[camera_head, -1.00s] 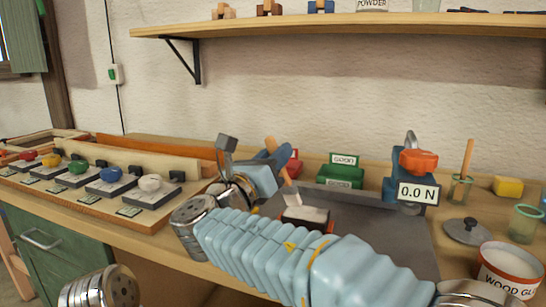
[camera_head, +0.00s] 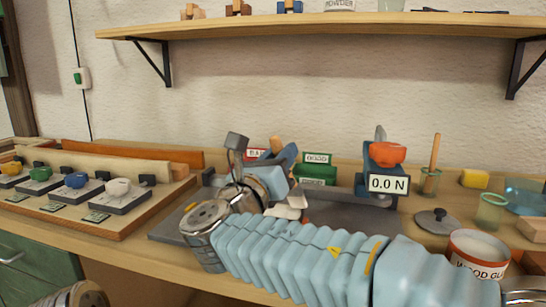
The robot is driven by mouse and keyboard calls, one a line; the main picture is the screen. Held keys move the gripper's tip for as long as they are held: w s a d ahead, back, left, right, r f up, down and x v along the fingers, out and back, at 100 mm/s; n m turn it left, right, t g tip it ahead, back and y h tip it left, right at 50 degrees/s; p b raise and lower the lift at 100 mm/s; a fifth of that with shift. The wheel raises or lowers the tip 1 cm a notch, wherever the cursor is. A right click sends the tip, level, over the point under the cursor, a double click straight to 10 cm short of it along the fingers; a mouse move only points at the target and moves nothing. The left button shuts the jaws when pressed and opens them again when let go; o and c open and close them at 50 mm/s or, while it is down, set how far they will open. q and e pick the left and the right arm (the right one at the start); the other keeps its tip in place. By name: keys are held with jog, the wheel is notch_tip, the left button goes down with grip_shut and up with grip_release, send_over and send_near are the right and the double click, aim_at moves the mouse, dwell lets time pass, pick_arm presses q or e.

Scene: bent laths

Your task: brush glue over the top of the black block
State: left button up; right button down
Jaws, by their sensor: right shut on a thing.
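My right gripper (camera_head: 280,172) is shut on a brush whose wooden handle (camera_head: 276,146) sticks up from between its blue fingers. The brush's lower end is close to a pale-topped piece (camera_head: 285,211) on the grey bench plate. This seems to be the black block with a whitish top, but my gripper and sleeved arm hide most of it. I cannot tell whether the bristles touch it. The wood glue pot (camera_head: 478,254) stands at the right front, with its lid (camera_head: 437,222) lying behind it to the left. My left gripper is out of view.
A board with several coloured knobs (camera_head: 75,180) fills the left. Green (camera_head: 318,171) and red (camera_head: 255,154) labelled boxes stand behind. A force gauge reading 0.0 N (camera_head: 388,184), a glass with a stick (camera_head: 430,183) and a yellow block (camera_head: 475,179) are at right.

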aim_at(277, 141)
notch_tip(277, 141, up, 3)
jog(key=p, duration=0.3)
jog(key=shift+f, duration=0.1)
jog(key=shift+r+b, duration=0.25)
jog(key=shift+b, duration=0.15)
jog(key=shift+r, duration=1.5)
jog(key=shift+r, duration=1.4)
